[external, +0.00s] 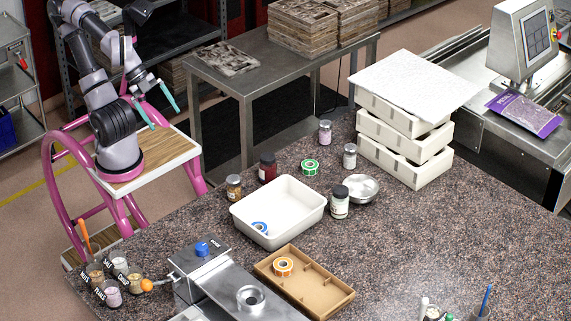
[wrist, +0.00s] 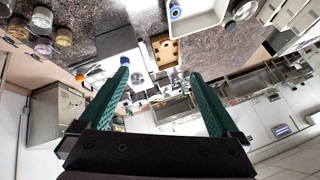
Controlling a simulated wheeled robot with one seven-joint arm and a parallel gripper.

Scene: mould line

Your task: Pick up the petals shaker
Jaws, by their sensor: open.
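Several small shakers with dark name labels stand together at the lower left corner of the speckled counter. One with pale pink-lilac contents (external: 113,298) is at the front of this group and is probably the petals shaker; its label is too small to read surely. It seems to show also in the wrist view (wrist: 43,47) at the upper left. The neighbours hold yellowish (external: 95,272) and white (external: 119,265) contents.
The speckled counter (external: 400,235) carries a white bin (external: 290,232), a cardboard tray (external: 330,292), a metal machine (external: 205,272) and several jars. White stacked trays (external: 400,172) stand at the back.

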